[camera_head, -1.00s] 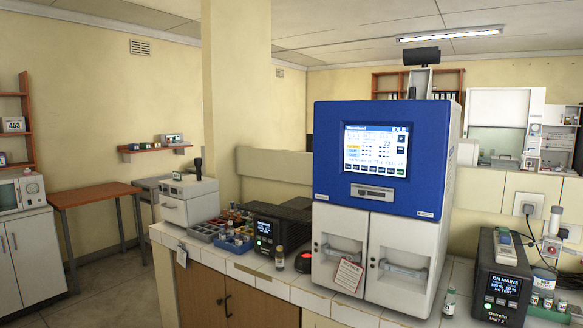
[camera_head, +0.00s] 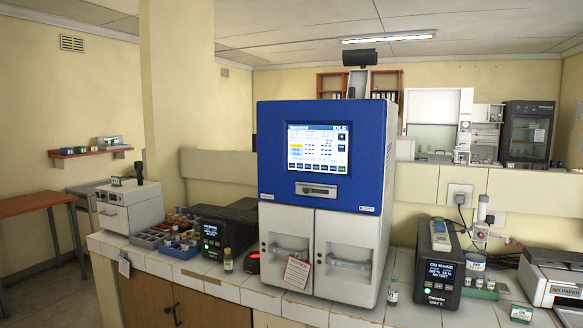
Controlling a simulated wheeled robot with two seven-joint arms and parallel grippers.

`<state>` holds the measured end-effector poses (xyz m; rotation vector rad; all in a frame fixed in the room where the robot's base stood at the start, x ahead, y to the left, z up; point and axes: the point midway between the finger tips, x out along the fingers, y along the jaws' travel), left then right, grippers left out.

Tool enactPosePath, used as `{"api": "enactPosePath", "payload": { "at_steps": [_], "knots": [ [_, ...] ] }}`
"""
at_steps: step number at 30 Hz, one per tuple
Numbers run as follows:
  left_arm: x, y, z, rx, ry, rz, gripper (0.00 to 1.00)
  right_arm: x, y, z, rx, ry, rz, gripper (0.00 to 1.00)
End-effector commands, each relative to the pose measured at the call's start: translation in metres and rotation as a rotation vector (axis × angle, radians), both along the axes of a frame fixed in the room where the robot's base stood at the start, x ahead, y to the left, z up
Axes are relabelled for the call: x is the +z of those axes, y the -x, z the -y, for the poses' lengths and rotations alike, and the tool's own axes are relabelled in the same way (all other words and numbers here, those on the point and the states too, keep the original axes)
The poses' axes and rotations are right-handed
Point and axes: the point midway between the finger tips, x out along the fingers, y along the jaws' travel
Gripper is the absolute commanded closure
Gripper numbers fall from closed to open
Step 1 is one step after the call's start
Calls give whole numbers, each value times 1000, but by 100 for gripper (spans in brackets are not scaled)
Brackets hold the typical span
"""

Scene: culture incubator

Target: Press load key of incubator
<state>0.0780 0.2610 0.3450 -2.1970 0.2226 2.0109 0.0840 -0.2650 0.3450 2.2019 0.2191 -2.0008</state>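The incubator (camera_head: 375,140) is a tall unit with a blue upper housing and white lower doors, standing on the tiled bench in the middle of the view. Its lit screen (camera_head: 319,147) shows "IDLE" at the top right and a row of small keys along the bottom; their labels are too small to read. A slot with a handle (camera_head: 316,190) is below the screen. Neither of my grippers shows in the view.
A black "ON MAINS" unit (camera_head: 437,290) stands right of the incubator, with a printer (camera_head: 553,280) beyond it. A small vial (camera_head: 393,291) stands near the incubator's right front corner. Another vial (camera_head: 228,261), a black box (camera_head: 225,232) and a blue tray (camera_head: 180,250) are to its left.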

Motion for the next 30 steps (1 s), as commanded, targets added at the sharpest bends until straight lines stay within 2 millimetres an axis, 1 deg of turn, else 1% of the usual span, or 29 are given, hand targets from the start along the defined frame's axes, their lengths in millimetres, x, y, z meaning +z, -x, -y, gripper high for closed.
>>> {"api": "enactPosePath", "payload": {
  "at_steps": [1, 3, 4, 17, 30],
  "knots": [
    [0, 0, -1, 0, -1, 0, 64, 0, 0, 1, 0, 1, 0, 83],
    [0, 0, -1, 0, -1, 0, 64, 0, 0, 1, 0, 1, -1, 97],
    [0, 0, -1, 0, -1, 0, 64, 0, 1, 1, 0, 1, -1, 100],
    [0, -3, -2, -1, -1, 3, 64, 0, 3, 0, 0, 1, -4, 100],
    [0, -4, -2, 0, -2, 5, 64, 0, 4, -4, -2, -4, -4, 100]
  ]
}}
